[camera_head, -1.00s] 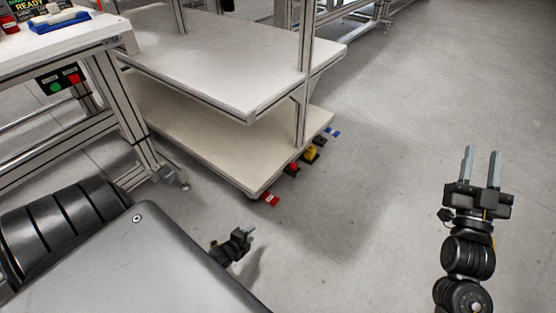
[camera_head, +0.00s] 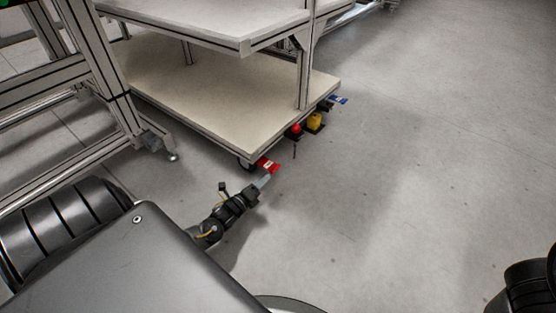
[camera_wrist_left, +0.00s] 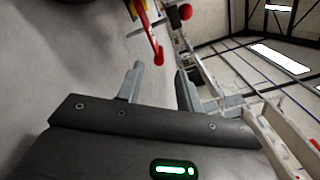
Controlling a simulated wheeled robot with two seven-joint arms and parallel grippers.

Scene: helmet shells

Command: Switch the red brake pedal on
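The red brake pedal (camera_head: 268,165) is a small red and white piece. It sticks out low at the near corner of the trolley's bottom shelf, by a wheel. In the left wrist view the red pedal (camera_wrist_left: 156,48) shows just beyond the fingertips. My left gripper (camera_head: 264,181) is just in front of the pedal in the head view, its fingers pointing at it. In the left wrist view my left gripper (camera_wrist_left: 159,78) is open, with nothing between its fingers. I cannot tell whether it touches the pedal. My right gripper is out of view.
The trolley's bottom shelf (camera_head: 200,85) has a red button (camera_head: 296,129), a yellow block (camera_head: 314,121) and a blue and white pedal (camera_head: 339,99) along its edge. A metal frame leg (camera_head: 125,112) stands to the left. The floor (camera_head: 420,150) to the right is clear.

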